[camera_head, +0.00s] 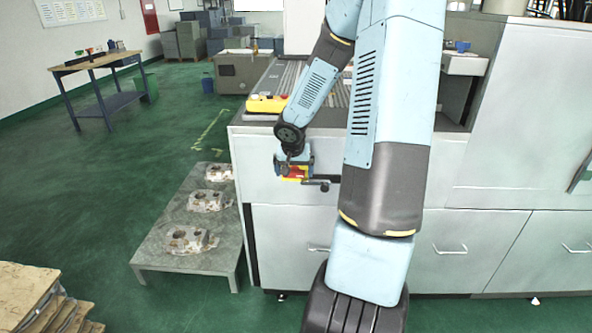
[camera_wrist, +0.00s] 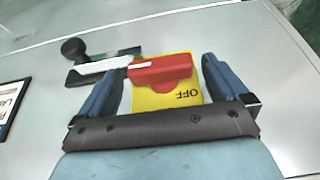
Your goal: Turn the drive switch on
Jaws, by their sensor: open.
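The drive switch shows in the wrist view as a yellow plate (camera_wrist: 170,96) marked OFF, with a red rotary part (camera_wrist: 160,69) on it. A pale lever arm (camera_wrist: 103,66) runs left from the red part to a black knob (camera_wrist: 73,48). In the head view the switch (camera_head: 296,173) is on the front of the pale machine, its lever (camera_head: 318,184) pointing right. My gripper (camera_wrist: 170,85) is open, one blue finger on each side of the yellow plate. I cannot tell whether the fingers touch it. The gripper (camera_head: 294,168) partly covers the switch in the head view.
A low grey table (camera_head: 160,250) with several castings stands left of the machine. A yellow control box (camera_head: 266,104) sits on the machine's top edge. A label (camera_wrist: 10,103) is at the wrist view's left edge. The green floor further left is mostly clear.

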